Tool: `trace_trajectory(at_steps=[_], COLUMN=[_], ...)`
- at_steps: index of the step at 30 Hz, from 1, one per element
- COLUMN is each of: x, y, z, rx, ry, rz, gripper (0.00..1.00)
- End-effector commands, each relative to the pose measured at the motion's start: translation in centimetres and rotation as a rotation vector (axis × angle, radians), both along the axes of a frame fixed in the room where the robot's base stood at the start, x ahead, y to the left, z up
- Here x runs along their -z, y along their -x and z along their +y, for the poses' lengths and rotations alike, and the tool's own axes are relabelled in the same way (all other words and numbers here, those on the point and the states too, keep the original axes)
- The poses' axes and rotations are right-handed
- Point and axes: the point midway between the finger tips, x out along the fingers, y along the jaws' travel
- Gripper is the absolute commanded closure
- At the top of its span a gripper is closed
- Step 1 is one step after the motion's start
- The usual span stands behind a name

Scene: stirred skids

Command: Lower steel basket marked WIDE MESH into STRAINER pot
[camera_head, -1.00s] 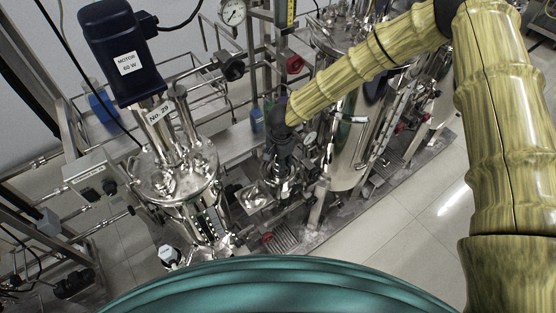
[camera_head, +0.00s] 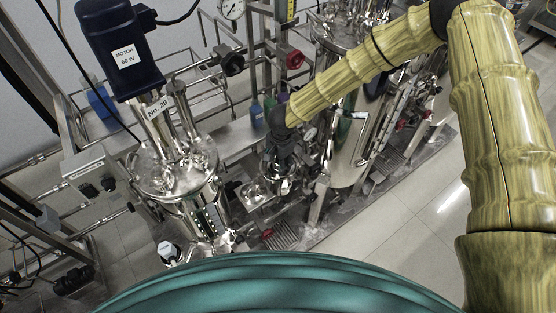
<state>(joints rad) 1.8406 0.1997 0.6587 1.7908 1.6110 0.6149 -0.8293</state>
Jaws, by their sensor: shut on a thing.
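My gripper (camera_head: 280,168) is dark and points down at the end of my yellow arm, in the middle of the head view. It is shut on a small shiny steel thing (camera_head: 284,187), seemingly the steel basket, mostly hidden by the gripper. I cannot read a WIDE MESH mark on it. A shiny steel piece (camera_head: 254,193) shows just left of and below the gripper; I cannot tell whether they touch. No vessel with a readable STRAINER mark shows, so I cannot tell which is the pot.
A steel vessel (camera_head: 180,178) with a dark motor (camera_head: 120,50) above it and a No. 29 label stands left. A tall steel tank (camera_head: 350,150) stands close right of my gripper. Pipes, valves and a gauge (camera_head: 231,9) crowd behind. Tiled floor (camera_head: 410,215) is clear at right.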

Motion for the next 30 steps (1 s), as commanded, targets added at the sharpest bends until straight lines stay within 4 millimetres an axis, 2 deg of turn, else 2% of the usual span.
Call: trace_trajectory(at_steps=[22,23,26,30], x=[1.7,1.6,1.6,1.6], y=[0.0,0.0,0.0,0.0], z=[0.0,0.0,0.0,0.0], rx=[0.001,0.001,0.001,0.0], ry=[0.0,0.0,0.0,0.0], rz=[0.0,0.0,0.0,0.0], gripper=[0.77,0.39,0.2,0.19])
